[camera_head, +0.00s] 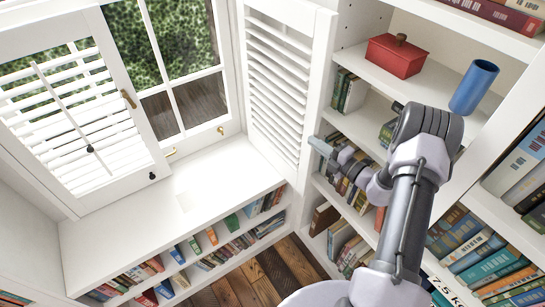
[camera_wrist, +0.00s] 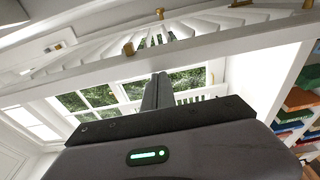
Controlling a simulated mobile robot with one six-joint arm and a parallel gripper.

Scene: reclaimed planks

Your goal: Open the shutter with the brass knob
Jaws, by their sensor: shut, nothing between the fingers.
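The right louvred shutter (camera_head: 278,85) stands swung out from the window, its free edge beside the bookcase; its brass knob cannot be made out in the head view. My gripper (camera_head: 318,144) is near the lower part of that free edge. In the wrist view, a white slatted shutter (camera_wrist: 205,48) crosses above my gripper (camera_wrist: 158,76), with a brass knob (camera_wrist: 128,48) on its edge. The fingers are together and empty, apart from the knob.
A white sill (camera_head: 150,225) with books below runs under the window. The bookcase on the right holds a red box (camera_head: 396,56), a blue cup (camera_head: 474,87) and many books close to my arm. Open space lies in front of the window above the wooden floor (camera_head: 262,278).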

